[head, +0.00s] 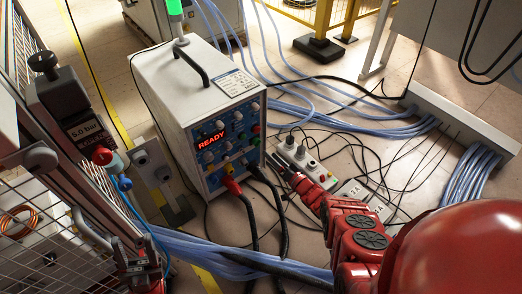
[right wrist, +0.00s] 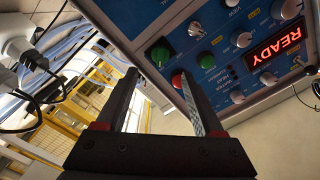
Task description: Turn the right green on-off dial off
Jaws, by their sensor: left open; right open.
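The induction heater (head: 165,85) is a white box with a blue front panel and a red READY display (head: 211,140). The right green dial (head: 256,129) is at the panel's right side. In the right wrist view, which looks upside down, this dial (right wrist: 160,52) is large and lies just beyond my fingertips. My right gripper (head: 282,166) is open and empty, in front of the panel's right side and apart from it. In the right wrist view its fingers (right wrist: 158,75) stand wide apart below the dial. My left gripper (head: 130,260) is at the lower left, open, far from the dial.
A red button (right wrist: 177,78) and a smaller green button (right wrist: 206,61) are close to the dial. Red and black cables (head: 233,186) plug into the panel's bottom. A socket strip (head: 300,155) and blue cables are on the floor at right. A mesh fence (head: 40,220) is at left.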

